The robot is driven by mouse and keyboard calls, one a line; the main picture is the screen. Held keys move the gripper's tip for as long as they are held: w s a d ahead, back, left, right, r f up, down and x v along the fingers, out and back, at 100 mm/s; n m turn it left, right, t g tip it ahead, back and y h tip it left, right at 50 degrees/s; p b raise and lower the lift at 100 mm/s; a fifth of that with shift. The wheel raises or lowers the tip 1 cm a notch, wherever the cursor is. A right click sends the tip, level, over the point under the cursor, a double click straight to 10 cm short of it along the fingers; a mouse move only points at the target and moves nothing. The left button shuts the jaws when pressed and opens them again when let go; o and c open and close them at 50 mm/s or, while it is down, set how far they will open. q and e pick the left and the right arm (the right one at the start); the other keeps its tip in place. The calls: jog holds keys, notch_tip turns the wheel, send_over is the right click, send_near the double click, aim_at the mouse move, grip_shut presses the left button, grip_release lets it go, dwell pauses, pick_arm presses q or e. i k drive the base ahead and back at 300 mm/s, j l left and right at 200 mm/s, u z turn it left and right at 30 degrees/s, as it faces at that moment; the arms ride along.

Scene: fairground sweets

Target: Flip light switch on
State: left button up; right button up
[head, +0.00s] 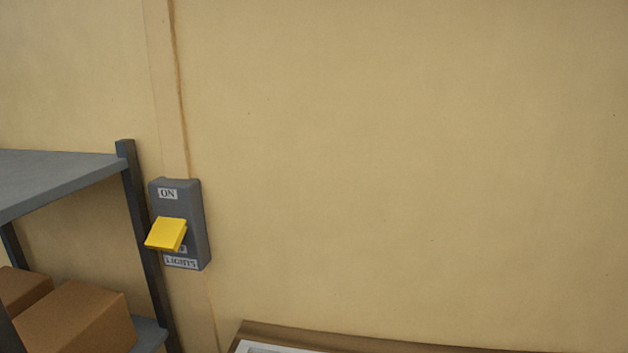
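The light switch (194,232) is a grey box on the yellowish wall, left of the middle in the head view. Its yellow lever (166,234) sticks out and tilts down, away from the ON label (167,194) at the top. The lever partly covers a small label below it. A LIGHTS label (181,262), which looks upside down, is at the bottom of the box. Neither of my grippers is in view.
A grey metal shelf (55,180) stands close on the left, its dark post (144,240) right beside the switch. Cardboard boxes (75,318) sit on its lower level. A brown-edged surface (330,338) shows at the bottom. The wall right of the switch is bare.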

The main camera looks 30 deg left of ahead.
aim_at(167, 234)
jog(key=j+u, duration=0.15)
jog(key=u, duration=1.6)
